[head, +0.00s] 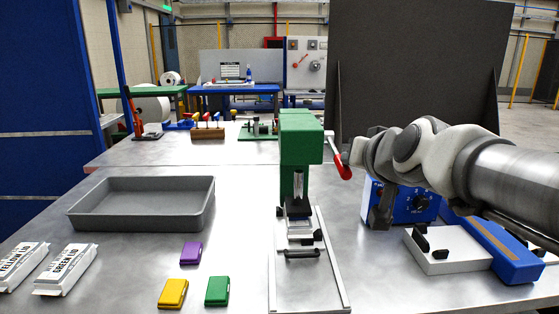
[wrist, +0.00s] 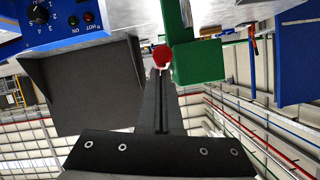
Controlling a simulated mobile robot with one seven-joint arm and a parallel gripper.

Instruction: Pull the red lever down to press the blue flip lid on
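The green press (head: 301,145) stands at the middle of the table. Its red lever (head: 340,160) is on its right side, with the handle slanting down toward the right. In the wrist view, the lever's round red end (wrist: 162,55) shows right at the tips of my gripper (wrist: 161,72), beside the press's green body (wrist: 196,60). The dark fingers look closed together; whether they touch the lever I cannot tell. In the head view my white arm reaches in from the right to beside the lever. A dark part sits under the press ram; I cannot make out a blue lid there.
A grey tray (head: 142,226) stands left. Purple (head: 191,253), yellow (head: 173,293) and green (head: 217,291) lids lie in front. A blue control box (head: 412,207), white fixture (head: 449,262) and long blue block (head: 497,247) stand right. A black panel (head: 415,70) rises behind.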

